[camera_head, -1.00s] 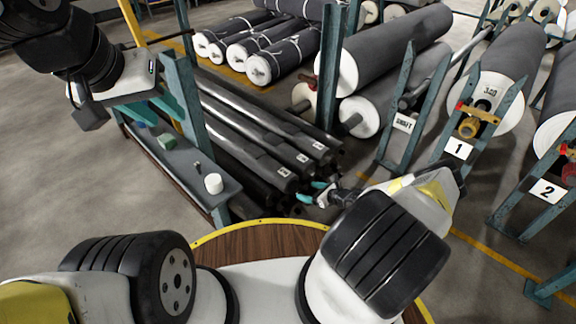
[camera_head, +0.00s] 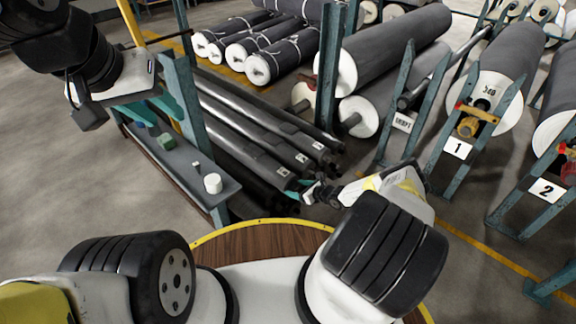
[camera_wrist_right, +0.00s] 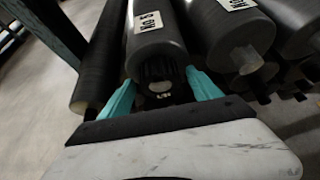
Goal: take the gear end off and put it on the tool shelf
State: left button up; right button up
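In the right wrist view the gear end (camera_wrist_right: 160,72) is a dark toothed piece with a pale centre, on the end of a dark roll labelled with a white tag. My right gripper (camera_wrist_right: 162,95) has its teal fingers spread, one on each side of the gear end; I cannot tell if they touch it. In the head view my right gripper (camera_head: 297,190) is at the near ends of the stacked dark rolls (camera_head: 270,135). The tool shelf (camera_head: 205,168) is the grey ledge at left. My left gripper (camera_head: 165,103) is above it; its opening is unclear.
On the shelf are a white cylinder (camera_head: 213,183) and green blocks (camera_head: 166,141). A teal post (camera_head: 190,120) rises beside it. Stands marked 1 (camera_head: 458,149) and 2 (camera_head: 545,190) are at right. Larger rolls lie behind. Bare floor shows at far left.

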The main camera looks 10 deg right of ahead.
grip_shut()
jog(key=shift+s+d, duration=0.1)
jog(key=shift+s+d, duration=0.85)
jog(key=shift+s, duration=0.25)
jog(key=shift+s+d, duration=0.8)
jog(key=shift+s, duration=0.25)
